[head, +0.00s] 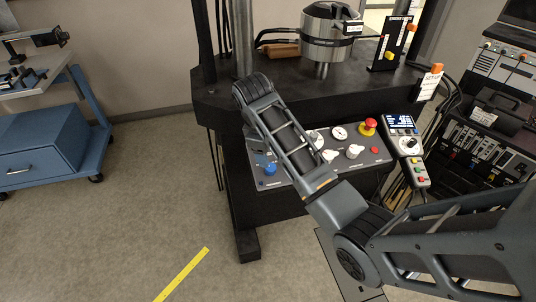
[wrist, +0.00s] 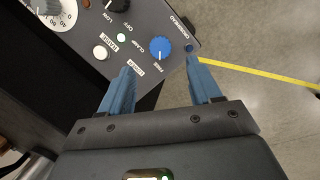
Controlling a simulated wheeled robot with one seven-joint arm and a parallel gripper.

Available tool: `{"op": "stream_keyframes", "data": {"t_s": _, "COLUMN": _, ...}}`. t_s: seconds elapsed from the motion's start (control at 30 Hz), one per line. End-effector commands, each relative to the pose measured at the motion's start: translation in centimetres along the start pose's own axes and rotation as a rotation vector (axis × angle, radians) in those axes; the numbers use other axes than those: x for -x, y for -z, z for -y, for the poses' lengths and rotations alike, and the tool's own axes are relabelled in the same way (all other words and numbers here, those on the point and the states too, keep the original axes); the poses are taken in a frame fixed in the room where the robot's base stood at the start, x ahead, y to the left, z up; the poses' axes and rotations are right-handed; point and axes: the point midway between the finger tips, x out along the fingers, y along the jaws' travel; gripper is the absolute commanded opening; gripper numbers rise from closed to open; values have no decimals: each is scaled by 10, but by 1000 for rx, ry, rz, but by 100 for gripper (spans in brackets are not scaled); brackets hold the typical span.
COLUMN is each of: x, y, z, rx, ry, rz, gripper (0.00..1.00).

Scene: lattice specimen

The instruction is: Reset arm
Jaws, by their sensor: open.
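My arm reaches from the lower right of the head view across the front of a black testing machine. My gripper (wrist: 160,68) is open, with its two blue fingers apart and nothing between them. In the wrist view a blue knob (wrist: 160,47) on the control panel (wrist: 75,42) shows just beyond the gap between the fingertips; whether they touch the panel I cannot tell. In the head view the blue knob (head: 270,169) sits at the left of the sloping panel (head: 282,181), and my arm covers part of the panel. The gripper's fingers are hard to make out there.
A red mushroom button (head: 369,126) and a pendant (head: 408,145) are at the panel's right. A silver cylinder (head: 325,45) stands on the machine's black table (head: 280,70). A blue cart (head: 45,140) is at left. Open floor with yellow tape (head: 182,274) lies between.

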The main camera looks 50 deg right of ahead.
Motion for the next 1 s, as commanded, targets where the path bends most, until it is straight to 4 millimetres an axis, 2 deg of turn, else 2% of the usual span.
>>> {"op": "stream_keyframes", "data": {"t_s": 0.73, "x": -3, "y": 0, "z": 4, "rx": 0, "ry": -1, "rz": -7, "gripper": 63}}
{"op": "stream_keyframes", "data": {"t_s": 0.87, "x": -19, "y": 3, "z": 29, "rx": -4, "ry": -8, "rz": -55, "gripper": 63}}
{"op": "stream_keyframes", "data": {"t_s": 1.0, "x": -46, "y": 3, "z": 78, "rx": -28, "ry": -24, "rz": -166, "gripper": 63}}
